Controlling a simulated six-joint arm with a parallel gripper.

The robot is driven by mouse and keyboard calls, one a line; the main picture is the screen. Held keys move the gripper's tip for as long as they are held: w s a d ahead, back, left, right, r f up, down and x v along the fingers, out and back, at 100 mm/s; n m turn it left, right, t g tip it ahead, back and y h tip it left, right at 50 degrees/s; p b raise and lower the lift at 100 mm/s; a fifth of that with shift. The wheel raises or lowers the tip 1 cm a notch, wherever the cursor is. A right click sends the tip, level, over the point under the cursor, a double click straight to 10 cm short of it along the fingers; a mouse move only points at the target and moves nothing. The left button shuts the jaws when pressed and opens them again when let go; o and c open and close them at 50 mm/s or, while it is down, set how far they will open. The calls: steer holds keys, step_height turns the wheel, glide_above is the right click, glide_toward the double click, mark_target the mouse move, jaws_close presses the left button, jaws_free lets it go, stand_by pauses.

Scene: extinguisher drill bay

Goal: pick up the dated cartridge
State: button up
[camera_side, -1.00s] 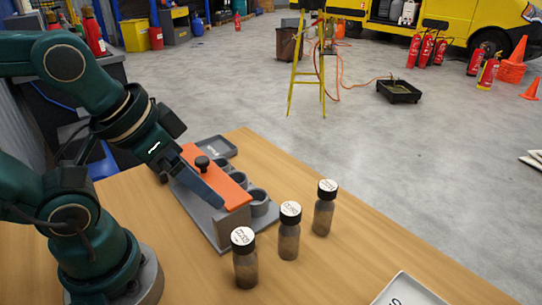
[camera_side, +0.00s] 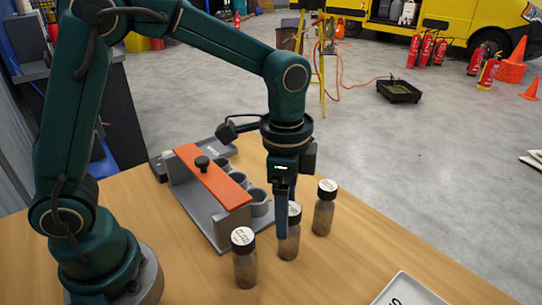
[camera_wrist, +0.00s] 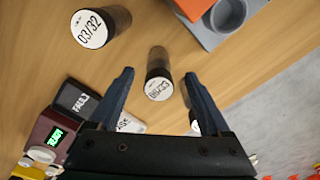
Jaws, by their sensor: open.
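Three dark-capped cartridges with white lid labels stand upright on the wooden table in the side view: a left cartridge (camera_side: 244,264), a middle cartridge (camera_side: 290,249) and a right cartridge (camera_side: 323,216). My gripper (camera_side: 282,236) points down at the middle one and hides part of it. In the wrist view my gripper (camera_wrist: 158,73) is open, with a cartridge (camera_wrist: 158,62) between its fingers in the picture; its label reads roughly 08/33. Another cartridge (camera_wrist: 100,26) at upper left reads 03/32. A third lid (camera_wrist: 195,126) is mostly hidden behind the right finger. I cannot tell whether the fingers touch anything.
A grey rack (camera_side: 204,218) with round cups and an orange bar (camera_side: 210,178) stands left of the cartridges. A white labelled tray (camera_side: 408,292) lies at the front edge. The wrist view shows a dark box marked FAULT (camera_wrist: 77,100) and a READY display (camera_wrist: 54,137).

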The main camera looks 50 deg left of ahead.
mark_target(290, 233)
steer(key=shift+w+d+f+m, duration=0.2)
steer(key=shift+d+f+m, duration=0.1)
steer(key=shift+f, duration=2.9)
jaws_close()
